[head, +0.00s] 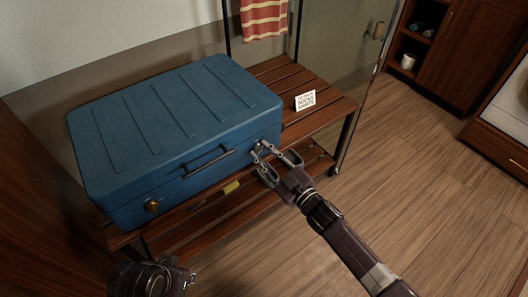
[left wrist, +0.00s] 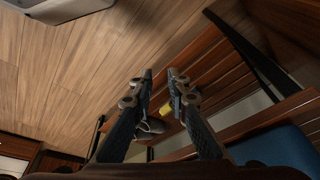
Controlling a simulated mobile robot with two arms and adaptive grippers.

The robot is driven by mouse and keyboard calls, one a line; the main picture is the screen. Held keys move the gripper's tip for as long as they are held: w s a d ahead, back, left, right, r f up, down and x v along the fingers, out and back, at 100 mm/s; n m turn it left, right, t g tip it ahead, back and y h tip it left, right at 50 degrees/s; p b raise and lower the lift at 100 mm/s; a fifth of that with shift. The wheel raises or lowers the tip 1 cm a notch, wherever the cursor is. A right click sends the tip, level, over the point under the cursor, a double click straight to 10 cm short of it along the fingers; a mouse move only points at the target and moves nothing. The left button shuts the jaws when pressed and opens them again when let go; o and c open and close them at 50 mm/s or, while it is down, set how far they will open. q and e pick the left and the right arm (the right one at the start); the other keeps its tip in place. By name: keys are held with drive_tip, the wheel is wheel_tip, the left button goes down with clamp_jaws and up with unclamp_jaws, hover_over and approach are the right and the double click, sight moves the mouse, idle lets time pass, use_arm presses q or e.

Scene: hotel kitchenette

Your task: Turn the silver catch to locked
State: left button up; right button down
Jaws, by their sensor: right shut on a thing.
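A blue suitcase (head: 175,120) lies closed on a slatted wooden bench, its handle facing front. The silver catch (head: 259,147) is on its front face at the right end, partly hidden by my right gripper. My right gripper (head: 266,152) is shut on the catch; I cannot tell which way the catch is turned. A brass catch (head: 152,205) is at the left end of the front face. My left gripper (head: 178,275) is low at the left, in front of the bench, apart from the suitcase. In the left wrist view it (left wrist: 161,76) is open and empty.
A small printed card (head: 305,100) stands on the bench (head: 335,100) right of the suitcase. A yellow-marked item (head: 231,187) lies below the suitcase's front edge. A red striped towel (head: 263,18) hangs behind. The floor at the right is clear.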

drive_tip(key=n, duration=0.3)
drive_tip(key=shift+f+n, duration=0.1)
drive_tip(key=shift+n, duration=0.3)
drive_tip(key=n, duration=0.3)
drive_tip(key=shift+s+a+f+b, duration=0.1)
drive_tip(key=shift+f+b, duration=0.05)
drive_tip(key=shift+b, duration=0.2)
drive_tip(key=shift+n, duration=1.1)
use_arm(q)
drive_tip(key=shift+s+r+b, duration=0.6)
drive_tip(key=shift+r+b, duration=0.05)
drive_tip(key=shift+r, duration=0.3)
use_arm(e)
drive_tip(key=shift+n, duration=1.8)
drive_tip(key=c, duration=1.6)
unclamp_jaws()
